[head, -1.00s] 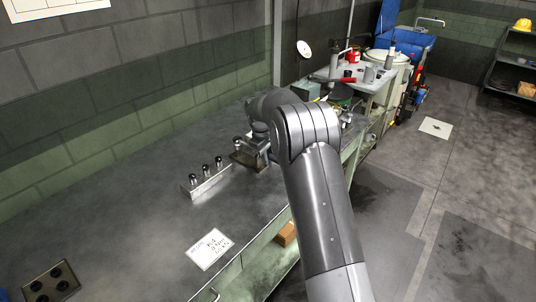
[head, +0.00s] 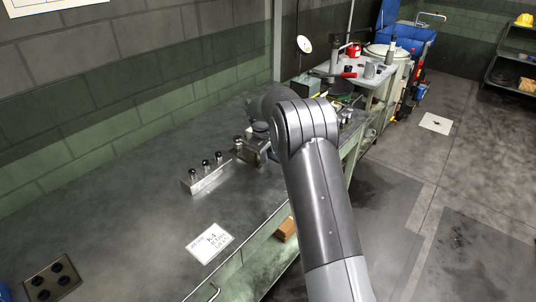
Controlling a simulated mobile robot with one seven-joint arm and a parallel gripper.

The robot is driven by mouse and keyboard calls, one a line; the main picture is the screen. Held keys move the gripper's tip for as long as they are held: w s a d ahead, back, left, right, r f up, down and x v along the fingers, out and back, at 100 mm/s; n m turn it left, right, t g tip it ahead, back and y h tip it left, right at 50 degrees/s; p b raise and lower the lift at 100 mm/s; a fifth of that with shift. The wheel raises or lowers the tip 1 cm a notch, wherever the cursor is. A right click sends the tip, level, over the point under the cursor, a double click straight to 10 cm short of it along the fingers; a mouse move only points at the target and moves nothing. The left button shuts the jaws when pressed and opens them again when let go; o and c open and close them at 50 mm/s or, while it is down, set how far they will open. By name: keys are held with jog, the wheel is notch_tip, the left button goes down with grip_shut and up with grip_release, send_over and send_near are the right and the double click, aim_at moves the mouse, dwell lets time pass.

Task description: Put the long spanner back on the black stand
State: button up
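My arm reaches over the green-grey bench (head: 120,225), and my gripper (head: 252,153) is low over its far part. The arm's bend and wrist cover much of that spot, so I cannot tell whether the fingers are open or shut. A small dark block (head: 241,147) with a knob on top shows just left of my gripper. I cannot tell whether it is the black stand or whether my gripper touches it. I cannot make out the long spanner in this view.
A metal rail (head: 207,180) with 3 dark-topped pegs stands left of my gripper. A white card (head: 209,243) lies near the front edge. A dark block with round holes (head: 52,283) is at bottom left. Cluttered equipment (head: 345,75) stands at the back. The left bench is mostly bare.

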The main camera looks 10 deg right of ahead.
jog(key=o, duration=0.5)
jog(key=shift+o, duration=0.2)
notch_tip(320, 180, up, 11)
jog(key=s+a, duration=0.1)
jog(key=shift+a+f, duration=0.2)
jog(key=shift+a, duration=0.15)
jog(key=shift+s, duration=0.15)
jog(key=s+d+r+m+t+y, duration=0.1)
jog(key=s+d+r+m, duration=0.15)
jog(key=s+r, duration=0.6)
jog(key=s+d+r+m+t, duration=0.1)
jog(key=s+d+r+m, duration=0.15)
jog(key=s+r, duration=0.65)
jog(key=s+d+f+m+t, duration=0.1)
jog(key=s+f+m, duration=0.1)
jog(key=s, duration=1.2)
jog(key=s+d+f+m+t, duration=0.1)
jog(key=s+f, duration=0.4)
jog(key=s, duration=0.9)
jog(key=shift+d+f+m+y, duration=0.25)
jog(key=shift+d+m+y, duration=0.2)
jog(key=shift+d, duration=0.3)
